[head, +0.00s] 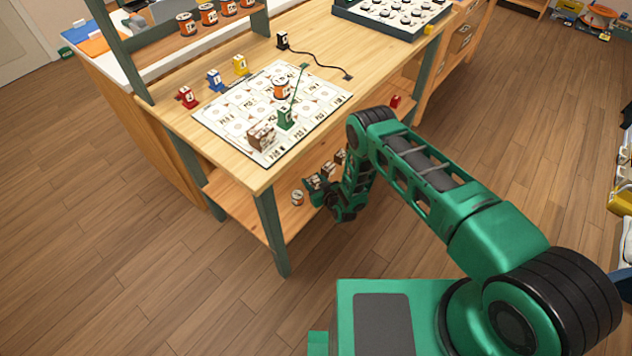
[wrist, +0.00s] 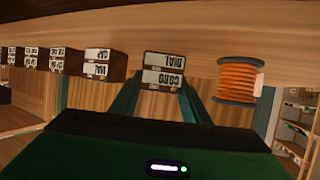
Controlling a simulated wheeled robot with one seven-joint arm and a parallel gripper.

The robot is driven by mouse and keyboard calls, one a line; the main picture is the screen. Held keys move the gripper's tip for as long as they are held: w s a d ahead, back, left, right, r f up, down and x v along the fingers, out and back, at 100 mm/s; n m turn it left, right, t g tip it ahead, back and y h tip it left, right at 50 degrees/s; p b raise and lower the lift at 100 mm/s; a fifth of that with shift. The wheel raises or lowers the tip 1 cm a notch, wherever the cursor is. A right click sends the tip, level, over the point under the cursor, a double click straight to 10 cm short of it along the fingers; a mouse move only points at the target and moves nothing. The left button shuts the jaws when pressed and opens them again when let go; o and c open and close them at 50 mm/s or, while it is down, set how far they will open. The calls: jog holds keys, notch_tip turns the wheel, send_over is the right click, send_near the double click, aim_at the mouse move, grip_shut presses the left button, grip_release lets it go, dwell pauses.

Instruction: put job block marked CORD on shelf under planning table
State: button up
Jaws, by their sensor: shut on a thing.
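The job block marked CORD (wrist: 163,70) is brown with white labels, reading CORD and DIAL upside down in the wrist view. My gripper (wrist: 160,98) is shut on it, one green finger at each side. In the head view my gripper (head: 318,186) reaches in at the edge of the lower shelf (head: 286,215) under the planning table (head: 185,125). The block is at shelf level beside the others; whether its whole weight rests on the shelf I cannot tell.
An orange spool (wrist: 240,80) stands close beside the held block. Several labelled brown blocks (wrist: 97,63) stand in a row on its other side. A table leg (head: 270,232) is near my gripper. The tabletop holds a board (head: 230,118) with another brown block (head: 262,137).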

jog(key=o, duration=1.1)
jog(key=v, duration=1.2)
